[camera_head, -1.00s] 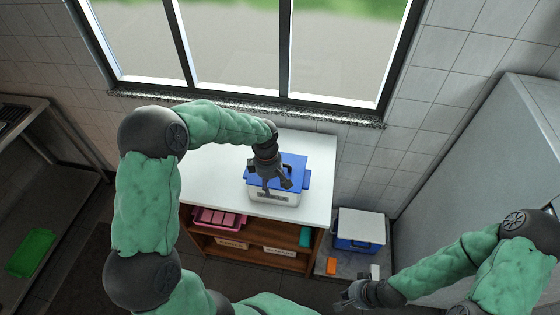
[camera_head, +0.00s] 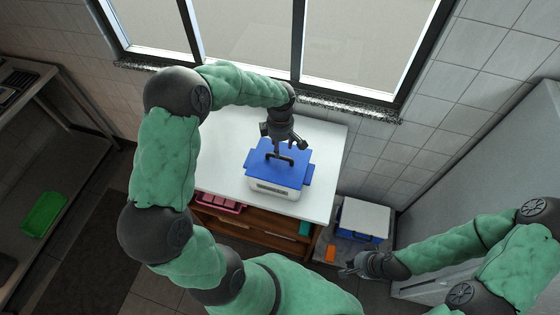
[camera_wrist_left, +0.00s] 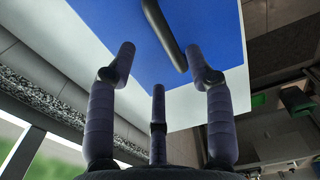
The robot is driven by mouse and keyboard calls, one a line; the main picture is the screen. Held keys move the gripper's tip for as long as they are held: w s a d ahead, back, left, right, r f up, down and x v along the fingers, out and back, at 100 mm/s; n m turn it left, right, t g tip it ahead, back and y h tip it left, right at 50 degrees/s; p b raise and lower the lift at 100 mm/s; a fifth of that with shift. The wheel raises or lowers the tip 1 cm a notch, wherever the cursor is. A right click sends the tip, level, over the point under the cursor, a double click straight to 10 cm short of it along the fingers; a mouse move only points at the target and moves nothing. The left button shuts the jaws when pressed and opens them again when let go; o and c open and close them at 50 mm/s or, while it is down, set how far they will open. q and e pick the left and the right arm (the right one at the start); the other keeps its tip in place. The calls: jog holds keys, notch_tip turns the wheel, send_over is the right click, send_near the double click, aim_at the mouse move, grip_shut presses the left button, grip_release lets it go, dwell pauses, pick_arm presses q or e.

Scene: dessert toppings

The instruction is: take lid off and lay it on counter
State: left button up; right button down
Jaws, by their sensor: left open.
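A white box (camera_head: 273,190) stands on the white counter top. A blue lid (camera_head: 262,170) with a dark bar handle (camera_head: 284,157) lies over the box. My left gripper (camera_head: 282,140) is open and empty, at the window side of the lid near the handle. In the left wrist view, the spread fingers of the left gripper (camera_wrist_left: 160,60) show against the blue lid (camera_wrist_left: 130,15). The handle (camera_wrist_left: 164,35) shows at the top, outside the fingers. My right gripper (camera_head: 358,266) hangs low at the right, away from the box; its fingers are too small to judge.
The white counter (camera_head: 225,165) has bare room left of the box and a narrower strip on its right. A window sill (camera_head: 350,106) runs behind. Shelves below hold a pink crate (camera_head: 218,204). A blue cooler with a pale lid (camera_head: 363,216) stands right of the counter.

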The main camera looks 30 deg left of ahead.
pick_arm(q)
jog(key=f, duration=0.4)
jog(key=shift+s+d+f, duration=0.15)
jog(key=shift+s+f, duration=0.1)
jog(key=shift+s, duration=0.15)
jog(key=shift+f, duration=0.5)
grip_shut()
